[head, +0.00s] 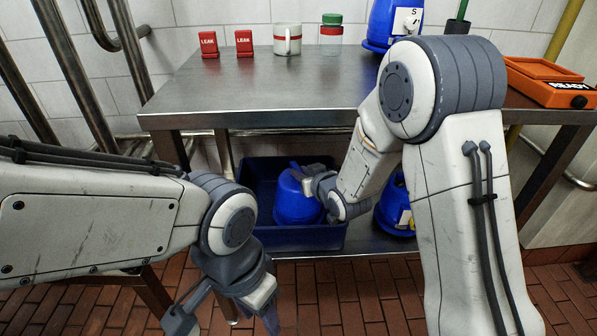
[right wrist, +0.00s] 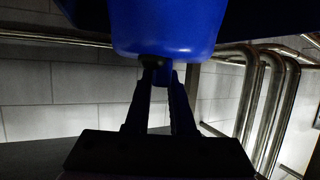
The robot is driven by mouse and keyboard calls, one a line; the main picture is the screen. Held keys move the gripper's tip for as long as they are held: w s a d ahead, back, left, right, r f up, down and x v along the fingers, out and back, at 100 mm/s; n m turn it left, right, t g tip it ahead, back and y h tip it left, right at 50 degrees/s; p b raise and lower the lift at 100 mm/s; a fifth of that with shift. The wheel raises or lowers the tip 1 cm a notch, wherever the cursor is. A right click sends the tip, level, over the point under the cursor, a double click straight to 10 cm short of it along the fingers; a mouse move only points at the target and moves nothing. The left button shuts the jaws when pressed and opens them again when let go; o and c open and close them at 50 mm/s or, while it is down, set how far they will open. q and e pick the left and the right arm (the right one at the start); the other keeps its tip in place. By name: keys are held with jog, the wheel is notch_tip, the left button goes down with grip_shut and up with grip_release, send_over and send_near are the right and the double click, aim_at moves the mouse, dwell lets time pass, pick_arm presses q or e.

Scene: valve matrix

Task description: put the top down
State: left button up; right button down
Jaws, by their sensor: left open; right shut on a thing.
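The blue rounded top (head: 293,205) is in my right gripper (head: 305,182), inside the outline of the dark blue bin (head: 290,240) on the lower shelf. In the right wrist view the blue top (right wrist: 165,25) fills the upper middle, and the fingers of the right gripper (right wrist: 162,75) are closed on its narrow knob. Whether the top rests on the bin floor is hidden. My left gripper (head: 225,312) is open and empty, low in front of the table, apart from the bin.
On the steel table (head: 250,95) stand two red LEAK tags (head: 244,42), a mug (head: 287,40), a green-capped jar (head: 331,38), a blue valve body (head: 380,25) and an orange READY case (head: 550,82). Another blue piece (head: 393,208) sits on the shelf right of the bin.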

dwell(0.3)
jog(key=shift+f, duration=0.15)
jog(key=c, duration=0.8)
grip_release()
jog(key=shift+o, duration=0.2)
